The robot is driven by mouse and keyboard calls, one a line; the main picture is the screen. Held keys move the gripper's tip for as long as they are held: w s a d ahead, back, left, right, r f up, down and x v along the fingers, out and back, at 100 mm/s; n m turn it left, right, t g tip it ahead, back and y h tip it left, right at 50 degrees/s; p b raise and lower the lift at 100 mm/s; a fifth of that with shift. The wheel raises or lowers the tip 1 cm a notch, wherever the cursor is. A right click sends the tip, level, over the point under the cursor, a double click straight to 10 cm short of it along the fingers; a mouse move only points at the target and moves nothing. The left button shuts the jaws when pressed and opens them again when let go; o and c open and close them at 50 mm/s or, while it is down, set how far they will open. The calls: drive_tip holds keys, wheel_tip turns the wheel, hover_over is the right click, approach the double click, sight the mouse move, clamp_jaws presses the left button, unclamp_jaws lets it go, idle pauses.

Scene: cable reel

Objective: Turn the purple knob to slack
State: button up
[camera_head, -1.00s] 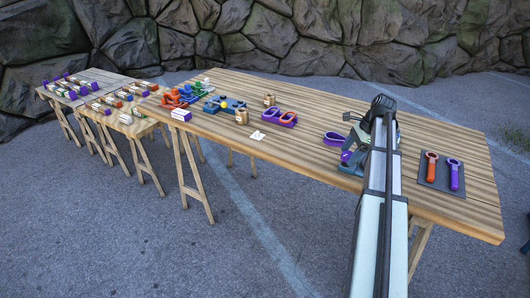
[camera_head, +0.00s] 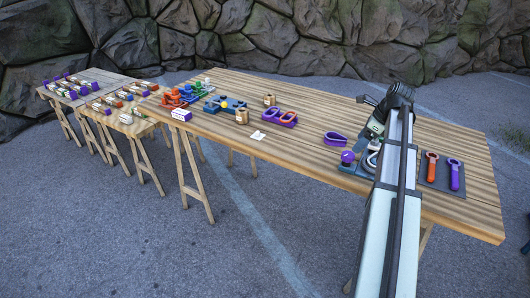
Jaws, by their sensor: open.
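The round purple knob (camera_head: 347,157) stands on a blue-grey base (camera_head: 352,169) near the front edge of the long table. A pale ring-shaped part of the device shows just right of it, partly hidden by my arm. My gripper (camera_head: 373,136) points down above the device, to the right of the knob and apart from it. It is small here and partly covered by my arm; its jaws are open. I cannot tell the knob's setting at this size.
A purple loop (camera_head: 334,139) lies just behind the knob. A dark mat (camera_head: 442,172) with orange and purple handled tools is on the right. Bare table separates card and knob.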

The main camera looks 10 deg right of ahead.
drive_tip(key=v, duration=0.7)
drive_tip(key=w+a+f+n+t+y, duration=0.1)
drive_tip(key=w+a+f+n, duration=0.3)
drive_tip(key=w+a, duration=0.5)
drive_tip(key=w+a+f+n+y, duration=0.1)
drive_tip(key=w+a+f+n, duration=0.4)
drive_tip(key=a, duration=0.7)
drive_tip(key=shift+w+a+f+n+y, duration=0.1)
drive_tip(key=shift+w+a+f+n, duration=0.45)
drive_tip(key=shift+a+f, duration=1.1)
drive_tip(key=shift+w+a+f+n+y, duration=0.1)
drive_tip(key=shift+w+a+f+n, duration=0.15)
drive_tip(key=shift+w+a+f, duration=0.95)
drive_tip(key=shift+w+a+f+n+y, duration=0.15)
drive_tip(key=shift+a+f+n, duration=0.25)
drive_tip(key=shift+a+f, duration=1.7)
drive_tip(key=shift+a+r, duration=0.55)
drive_tip(key=shift+r, duration=0.1)
